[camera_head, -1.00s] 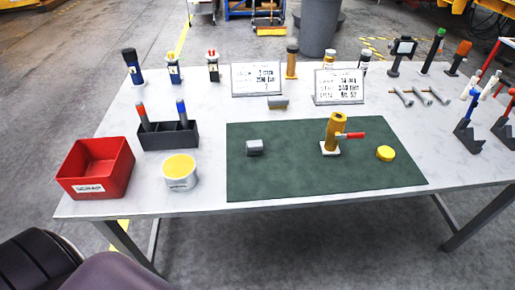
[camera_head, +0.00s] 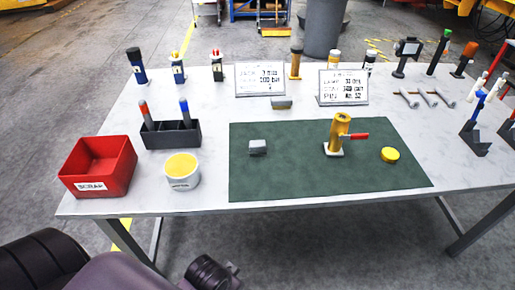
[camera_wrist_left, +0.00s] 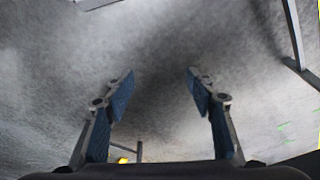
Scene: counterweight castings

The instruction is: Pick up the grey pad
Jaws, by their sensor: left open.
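A small grey block (camera_head: 258,147), which looks like the grey pad, lies on the left part of the green mat (camera_head: 290,185). A second small block (camera_head: 282,102), grey on top with a tan front, lies on the table behind the mat. My left arm comes in at the bottom left of the head view, below the table's front edge and well short of the blocks. My left gripper (camera_wrist_left: 160,85) is open and empty in the left wrist view, with bare floor behind its fingers. My right gripper is not in view.
On the mat stand a brass cylinder (camera_head: 339,130) with a red handle and a yellow disc (camera_head: 390,155). To the left are a red scrap bin (camera_head: 98,167), a white tub (camera_head: 182,172) and a dark holder (camera_head: 172,135). Two sign cards stand behind. The mat's front is clear.

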